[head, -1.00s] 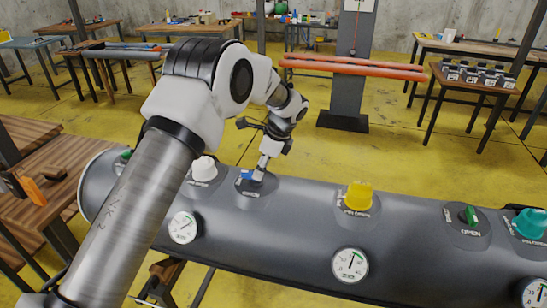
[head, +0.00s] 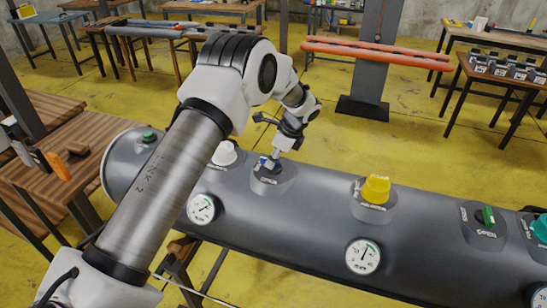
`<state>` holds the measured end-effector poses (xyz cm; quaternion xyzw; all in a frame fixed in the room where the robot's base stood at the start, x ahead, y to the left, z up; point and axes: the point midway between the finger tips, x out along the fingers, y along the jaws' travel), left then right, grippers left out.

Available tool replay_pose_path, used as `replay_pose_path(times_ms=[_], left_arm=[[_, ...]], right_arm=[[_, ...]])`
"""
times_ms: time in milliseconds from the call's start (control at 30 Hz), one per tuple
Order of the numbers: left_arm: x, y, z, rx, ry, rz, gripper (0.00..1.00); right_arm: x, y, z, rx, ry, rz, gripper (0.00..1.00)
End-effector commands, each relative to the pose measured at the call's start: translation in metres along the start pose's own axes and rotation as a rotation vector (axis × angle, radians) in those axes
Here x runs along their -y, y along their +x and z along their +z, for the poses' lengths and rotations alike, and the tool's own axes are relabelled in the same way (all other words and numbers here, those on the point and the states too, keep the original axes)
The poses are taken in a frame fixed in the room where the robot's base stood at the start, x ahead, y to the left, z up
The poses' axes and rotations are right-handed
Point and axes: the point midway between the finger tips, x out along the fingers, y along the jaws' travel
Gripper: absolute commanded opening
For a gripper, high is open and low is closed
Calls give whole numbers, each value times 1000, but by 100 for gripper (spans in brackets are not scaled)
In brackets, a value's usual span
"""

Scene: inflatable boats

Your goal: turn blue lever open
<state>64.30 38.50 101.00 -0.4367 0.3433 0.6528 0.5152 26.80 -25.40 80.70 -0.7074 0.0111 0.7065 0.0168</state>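The blue lever (head: 263,160) sits on a dark labelled plate on top of the grey inflatable tube (head: 310,222). Only a small part of the blue shows. The lever's exact angle is also hard to make out. My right gripper is not in view.
A white knob (head: 224,153) is left of the lever, and a yellow knob (head: 376,189) is to its right. A green lever (head: 487,216) and a teal knob (head: 540,228) are farther right. Gauges (head: 363,256) line the tube's front. A wooden table (head: 95,150) stands at left.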

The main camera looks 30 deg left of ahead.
Motion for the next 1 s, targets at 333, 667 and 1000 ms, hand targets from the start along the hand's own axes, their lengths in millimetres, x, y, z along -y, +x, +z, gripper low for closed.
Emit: replay_pose_path(times_ms=[333,667,1000], left_arm=[[-1,1,0,0,-3,4,0],[-1,1,0,1,-96,45,0],[-2,2,-1,1,-346,150,0]], right_arm=[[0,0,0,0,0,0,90],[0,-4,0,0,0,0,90],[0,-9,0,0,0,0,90]])
